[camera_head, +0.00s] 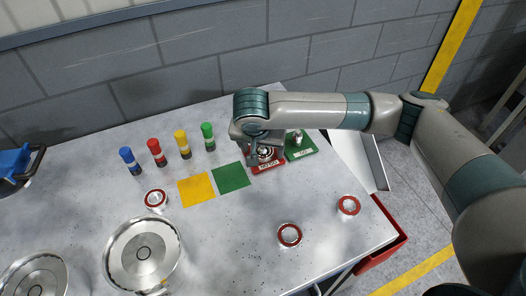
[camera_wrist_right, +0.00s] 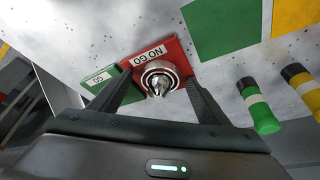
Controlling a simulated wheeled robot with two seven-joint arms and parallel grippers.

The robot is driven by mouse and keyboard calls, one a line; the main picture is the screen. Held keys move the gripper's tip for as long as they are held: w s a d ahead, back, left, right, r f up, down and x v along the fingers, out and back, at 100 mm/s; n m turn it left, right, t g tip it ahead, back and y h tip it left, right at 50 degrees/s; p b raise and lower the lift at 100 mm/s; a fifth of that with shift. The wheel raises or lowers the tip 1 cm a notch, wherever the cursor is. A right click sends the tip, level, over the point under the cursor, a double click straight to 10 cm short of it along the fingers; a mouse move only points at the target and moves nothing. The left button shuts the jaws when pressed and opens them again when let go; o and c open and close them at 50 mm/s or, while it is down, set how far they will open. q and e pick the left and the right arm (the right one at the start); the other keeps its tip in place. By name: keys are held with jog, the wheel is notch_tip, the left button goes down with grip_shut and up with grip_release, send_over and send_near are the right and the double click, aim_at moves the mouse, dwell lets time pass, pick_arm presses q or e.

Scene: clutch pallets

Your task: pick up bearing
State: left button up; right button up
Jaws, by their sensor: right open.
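A metal bearing (camera_wrist_right: 160,69) sits around the post on the red NO GO pallet (camera_wrist_right: 184,54), which also shows in the head view (camera_head: 268,168). My right gripper (camera_head: 264,154) is over this pallet and partly hides it in the head view. In the right wrist view its fingers are apart, one on each side of the bearing; I cannot tell whether they touch it. Other red-and-silver bearings lie on the table: one at left (camera_head: 155,199), one at the front (camera_head: 289,235) and one at right (camera_head: 348,205). My left gripper is not in view.
The green GO pallet (camera_head: 301,151) with its post is beside the red one. Yellow (camera_head: 196,190) and green (camera_head: 231,177) squares lie to the left. Several coloured cylinders (camera_head: 182,144) stand behind them. Round metal dishes (camera_head: 145,252) are at front left. A red bin (camera_head: 385,250) is by the right edge.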

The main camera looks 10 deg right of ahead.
jog(key=c, duration=1.4)
jog(key=shift+r, duration=0.2)
notch_tip(320, 180, up, 9)
jog(key=shift+f+b, duration=0.1)
jog(key=shift+b, duration=1)
jog(key=shift+r, duration=0.45)
